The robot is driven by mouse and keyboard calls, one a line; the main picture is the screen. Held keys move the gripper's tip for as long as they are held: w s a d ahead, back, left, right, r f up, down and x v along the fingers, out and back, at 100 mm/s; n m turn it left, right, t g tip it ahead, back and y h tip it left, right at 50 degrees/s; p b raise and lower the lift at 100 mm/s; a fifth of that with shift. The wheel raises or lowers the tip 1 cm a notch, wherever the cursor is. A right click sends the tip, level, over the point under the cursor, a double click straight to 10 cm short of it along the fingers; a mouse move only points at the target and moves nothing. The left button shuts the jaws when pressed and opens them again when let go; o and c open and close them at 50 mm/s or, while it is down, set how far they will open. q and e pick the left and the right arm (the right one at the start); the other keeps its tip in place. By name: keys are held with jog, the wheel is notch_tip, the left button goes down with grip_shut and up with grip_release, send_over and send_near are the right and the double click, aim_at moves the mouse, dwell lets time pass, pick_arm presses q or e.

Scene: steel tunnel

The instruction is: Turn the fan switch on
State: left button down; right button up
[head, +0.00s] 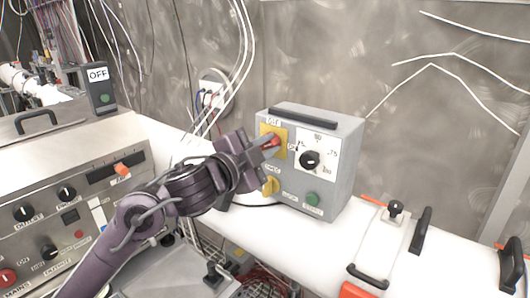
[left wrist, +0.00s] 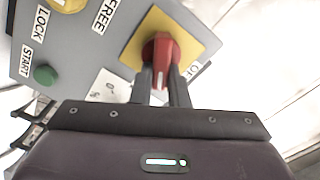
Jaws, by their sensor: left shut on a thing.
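A grey control box (head: 335,195) stands on the white bench. On its front is a red rotary switch (head: 270,144) on a yellow plate (head: 279,131). My left gripper (head: 264,147) reaches it from the left and is shut on the red handle. In the left wrist view, the two dark fingers (left wrist: 160,88) lie on either side of the red switch (left wrist: 161,50), and its white stripe runs between them. A partly hidden label beside the yellow plate (left wrist: 193,35) begins with "OF". The fingers cover part of the handle. My right gripper is not in view.
The box also carries a black dial (head: 310,160), a yellow lock/free knob (head: 270,186) and a green start button (head: 312,199). A metal console (head: 75,185) with knobs stands left. Black handles (head: 420,230) rise at right. White cables hang behind the box.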

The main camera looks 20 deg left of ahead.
pick_arm(q)
jog(key=shift+d+f+m+b, duration=0.1)
jog(key=shift+f+m+b, duration=0.1)
jog(key=shift+m+b, duration=1.05)
jog(key=shift+f+m+b, duration=0.2)
jog(key=shift+m+b, duration=0.35)
jog(key=shift+m, duration=1.3)
jog(key=c, duration=1.4)
grip_release()
jog(key=b+v, duration=0.2)
jog(key=v, duration=0.5)
jog(key=shift+s, duration=0.4)
